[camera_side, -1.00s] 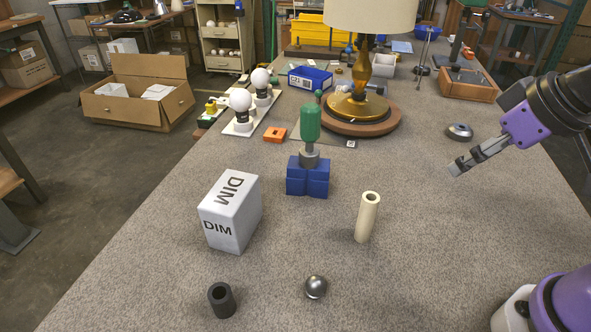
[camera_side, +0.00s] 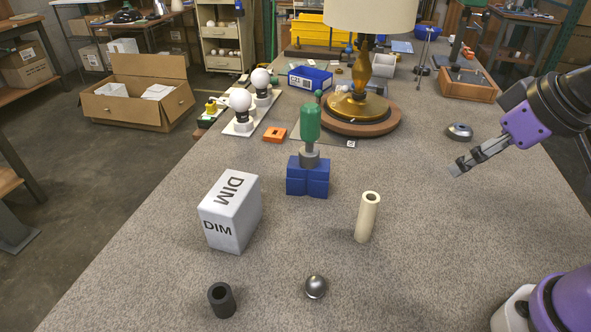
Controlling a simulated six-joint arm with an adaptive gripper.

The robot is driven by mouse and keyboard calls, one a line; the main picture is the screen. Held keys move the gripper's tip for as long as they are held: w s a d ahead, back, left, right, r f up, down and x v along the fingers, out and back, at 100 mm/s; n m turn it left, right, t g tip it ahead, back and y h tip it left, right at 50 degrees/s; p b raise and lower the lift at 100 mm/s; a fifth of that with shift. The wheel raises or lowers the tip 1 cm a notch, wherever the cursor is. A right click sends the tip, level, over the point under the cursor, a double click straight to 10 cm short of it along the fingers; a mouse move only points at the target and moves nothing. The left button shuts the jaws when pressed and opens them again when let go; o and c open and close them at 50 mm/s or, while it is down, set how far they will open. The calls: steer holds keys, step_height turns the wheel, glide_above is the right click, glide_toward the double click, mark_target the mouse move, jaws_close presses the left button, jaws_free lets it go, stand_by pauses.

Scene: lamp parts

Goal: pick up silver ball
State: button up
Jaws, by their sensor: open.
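The silver ball (camera_side: 316,287) lies on the grey tabletop near the front, right of the black hollow cylinder and in front of the cream tube. It is small, shiny and fully in view. My gripper (camera_side: 458,168) hangs above the right side of the table, well behind and to the right of the ball. It is open, seen side-on, with nothing between its fingers.
A black hollow cylinder (camera_side: 222,300) stands left of the ball. A cream tube (camera_side: 367,217), a white box marked DIM (camera_side: 230,213) and a blue block (camera_side: 308,178) with a green-handled tool (camera_side: 311,124) stand behind. A lamp (camera_side: 362,75) stands farther back.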

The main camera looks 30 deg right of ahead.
steer(key=shift+a, duration=0.1)
steer(key=m+g+y, duration=0.4)
steer(key=m+g, duration=0.3)
steer(key=m, duration=0.4)
glide_toward(317, 280)
steer(key=x, duration=0.4)
steer(key=shift+s+d+f, duration=0.2)
steer(key=shift+d+f, duration=0.05)
steer(key=shift+f, duration=0.05)
steer(key=shift+a+x, duration=0.15)
steer(key=shift+x, duration=1.25)
steer(key=shift+a+x, duration=0.15)
steer(key=shift+x, duration=1.25)
steer(key=shift+w+r, duration=0.15)
steer(key=c, duration=1.1)
